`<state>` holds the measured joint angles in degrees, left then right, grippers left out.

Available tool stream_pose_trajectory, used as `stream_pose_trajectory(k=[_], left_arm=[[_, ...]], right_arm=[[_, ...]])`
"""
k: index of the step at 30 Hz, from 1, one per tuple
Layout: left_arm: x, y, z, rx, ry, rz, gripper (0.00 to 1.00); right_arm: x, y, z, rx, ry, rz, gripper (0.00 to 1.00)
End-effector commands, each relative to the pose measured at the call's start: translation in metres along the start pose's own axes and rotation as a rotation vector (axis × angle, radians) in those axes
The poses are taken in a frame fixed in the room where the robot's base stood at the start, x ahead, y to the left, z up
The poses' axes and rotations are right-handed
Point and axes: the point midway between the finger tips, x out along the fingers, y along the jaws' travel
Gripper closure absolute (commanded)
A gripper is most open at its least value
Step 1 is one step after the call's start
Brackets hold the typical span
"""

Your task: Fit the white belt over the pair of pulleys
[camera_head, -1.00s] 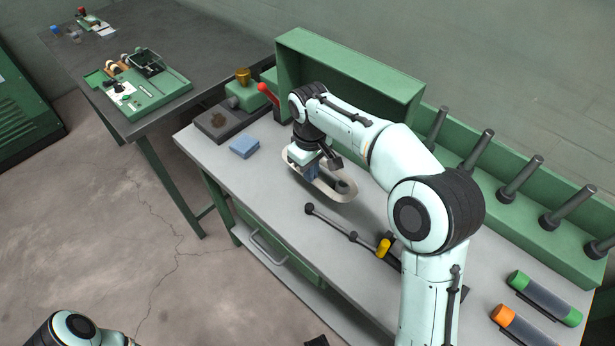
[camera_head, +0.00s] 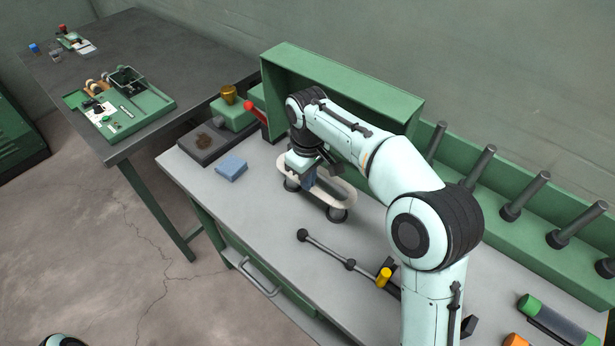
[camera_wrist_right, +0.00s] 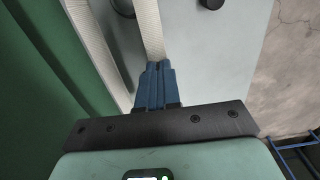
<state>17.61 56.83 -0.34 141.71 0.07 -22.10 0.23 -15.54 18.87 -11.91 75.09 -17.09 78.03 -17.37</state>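The white belt (camera_head: 345,188) is a long oval loop over the grey workbench. My right gripper (camera_head: 309,179) is shut with its blue fingers on the near strand, towards the loop's left end. In the right wrist view the blue fingers (camera_wrist_right: 157,85) pinch one strand of the belt (camera_wrist_right: 149,25), and the other strand runs beside it. Two dark round pulleys show under the belt, one at the left (camera_head: 292,184) and one at the right (camera_head: 336,214). The belt appears above them; I cannot tell whether it touches either. My left gripper is out of view.
A green open-fronted housing (camera_head: 345,85) stands close behind the belt. A dark rod (camera_head: 327,250) with a yellow piece (camera_head: 384,278) lies in front.

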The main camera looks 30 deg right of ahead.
Motion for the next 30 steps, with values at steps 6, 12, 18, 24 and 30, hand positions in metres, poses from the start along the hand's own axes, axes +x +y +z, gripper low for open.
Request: stream_pose_trajectory(k=[6,12,18,24,30], left_arm=[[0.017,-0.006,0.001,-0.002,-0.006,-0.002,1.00],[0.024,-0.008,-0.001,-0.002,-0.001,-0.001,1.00],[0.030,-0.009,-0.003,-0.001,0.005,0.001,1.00],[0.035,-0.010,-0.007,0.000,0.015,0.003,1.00],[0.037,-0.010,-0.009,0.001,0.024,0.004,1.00]], right_arm=[[0.018,0.000,0.000,0.000,0.000,0.000,1.00],[0.031,0.000,0.000,-0.001,0.000,0.000,1.00],[0.045,0.000,0.000,-0.001,-0.001,0.000,1.00],[0.059,0.000,0.000,-0.001,-0.001,0.000,1.00],[0.067,0.000,0.000,0.000,-0.001,0.000,1.00]])
